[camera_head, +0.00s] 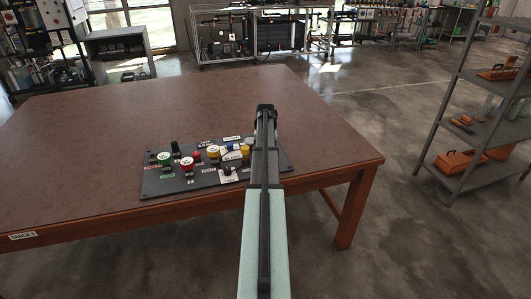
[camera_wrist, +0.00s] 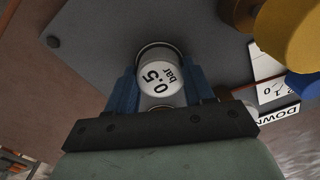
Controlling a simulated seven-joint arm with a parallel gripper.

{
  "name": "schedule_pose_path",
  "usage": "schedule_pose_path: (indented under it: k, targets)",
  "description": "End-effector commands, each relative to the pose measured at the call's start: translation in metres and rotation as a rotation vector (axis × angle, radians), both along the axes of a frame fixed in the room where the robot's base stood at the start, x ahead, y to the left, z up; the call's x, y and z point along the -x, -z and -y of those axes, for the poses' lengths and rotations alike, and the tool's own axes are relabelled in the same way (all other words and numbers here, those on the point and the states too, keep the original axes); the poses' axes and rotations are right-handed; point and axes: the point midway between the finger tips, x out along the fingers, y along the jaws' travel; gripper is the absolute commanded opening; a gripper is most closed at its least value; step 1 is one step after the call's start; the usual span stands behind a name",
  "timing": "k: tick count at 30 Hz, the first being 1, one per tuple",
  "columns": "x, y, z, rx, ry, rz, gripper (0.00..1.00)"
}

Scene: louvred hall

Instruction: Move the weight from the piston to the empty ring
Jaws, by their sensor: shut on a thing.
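The weight (camera_wrist: 160,75) is a white cylinder marked "0.5 bar", seen end-on in the wrist view. My gripper (camera_wrist: 160,88) is shut on it, with one blue finger on each side. A dark curved edge shows around the far side of the weight; I cannot tell whether it is a ring or part of the weight. The grey panel (camera_wrist: 100,45) lies beyond it. In the head view the panel (camera_head: 200,181) lies near the table's front edge. My arm covers its right part there, hiding the weight and fingers. I cannot make out the piston or the empty ring clearly.
The panel carries a green-and-white knob (camera_head: 164,158), a red-and-white knob (camera_head: 187,163) and a yellow knob (camera_head: 213,151). A yellow part (camera_wrist: 290,30) and a blue part (camera_wrist: 303,86) stand close right in the wrist view. The brown table (camera_head: 150,100) is clear behind the panel.

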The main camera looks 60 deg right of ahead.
Motion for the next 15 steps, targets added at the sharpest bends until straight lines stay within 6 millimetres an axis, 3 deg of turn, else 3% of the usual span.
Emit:
schedule_pose_path:
  k: [2,3,10,15]
  targets:
    - [0.0,0.0022,0.0,0.0,0.0,0.0,0.17]
    - [0.0,0.0019,0.0001,0.0,0.0,0.0,0.56]
    - [0.0,0.0017,0.0,0.0,0.0,0.0,0.78]
    - [0.0,0.0016,0.0,0.0,0.0,0.0,0.78]
